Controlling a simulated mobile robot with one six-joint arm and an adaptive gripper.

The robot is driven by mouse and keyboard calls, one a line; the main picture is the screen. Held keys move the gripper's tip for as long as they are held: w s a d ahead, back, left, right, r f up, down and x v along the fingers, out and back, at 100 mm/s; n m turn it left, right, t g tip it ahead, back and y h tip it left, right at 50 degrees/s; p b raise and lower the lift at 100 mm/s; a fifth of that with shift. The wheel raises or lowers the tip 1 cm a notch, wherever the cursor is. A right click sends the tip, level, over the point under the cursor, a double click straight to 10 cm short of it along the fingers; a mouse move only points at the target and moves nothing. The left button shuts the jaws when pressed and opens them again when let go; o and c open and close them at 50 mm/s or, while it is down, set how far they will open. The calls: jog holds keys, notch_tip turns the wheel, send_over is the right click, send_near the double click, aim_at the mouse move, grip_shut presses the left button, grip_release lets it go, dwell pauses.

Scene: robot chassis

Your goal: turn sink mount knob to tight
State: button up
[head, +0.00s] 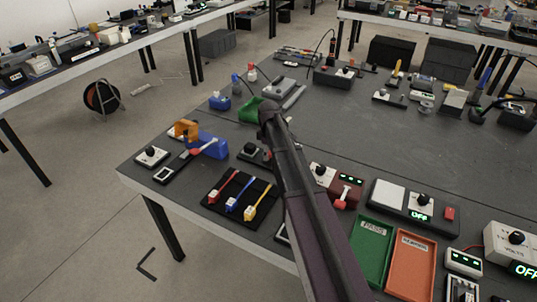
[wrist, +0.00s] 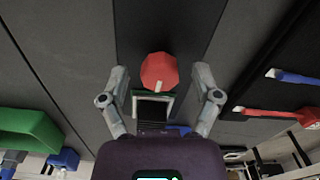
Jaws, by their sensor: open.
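A red, many-sided knob (wrist: 158,68) with a short white pointer mark shows in the wrist view, which I take to be the sink mount knob. The mark sits at its lower edge in the picture. My gripper (wrist: 161,74) is open, with one finger on each side of the knob and a visible gap on both sides. I cannot tell how far the knob is below the fingertips. A dark panel with a pale frame (wrist: 153,104) lies just below the knob in the picture. In the head view I cannot make out the knob or the fingers; my arm covers part of the bench.
In the head view, a green block (head: 249,110) stands beside my arm's far end.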

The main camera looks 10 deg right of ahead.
jog(key=shift+c, duration=0.2)
grip_shut()
jog(key=shift+m, duration=0.4)
jog(key=m, duration=0.3)
jog(key=shift+s, duration=0.15)
jog(key=m, duration=0.4)
jog(key=shift+a+m, duration=0.1)
jog(key=shift+m, duration=0.2)
jog(key=m, duration=0.4)
jog(key=shift+s+a+m, duration=0.1)
jog(key=shift+m, duration=2.4)
